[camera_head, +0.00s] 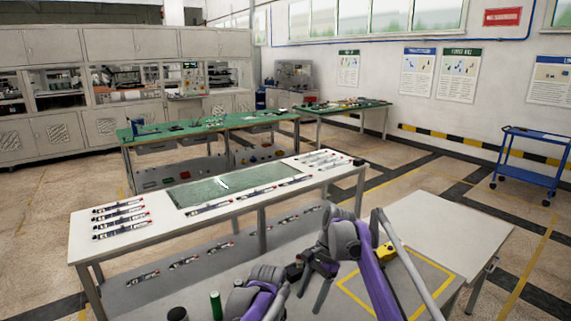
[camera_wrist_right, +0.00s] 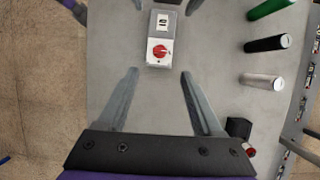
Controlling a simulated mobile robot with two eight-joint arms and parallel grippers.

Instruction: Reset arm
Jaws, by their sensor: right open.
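My right gripper (camera_head: 314,288) hangs over the grey work table in the head view, fingers pointing down. In the right wrist view its two grey fingers (camera_wrist_right: 160,74) are spread apart with nothing between them. A grey switch box (camera_wrist_right: 160,40) with a red knob lies on the table just beyond the fingertips, apart from them. My left arm shows only as purple and grey links at the bottom of the head view; its gripper cannot be made out.
A yellow box (camera_head: 386,251) sits by yellow table tape. A long white bench (camera_head: 150,238) with several slim parts stands beyond. A blue cart (camera_head: 530,160) stands far right.

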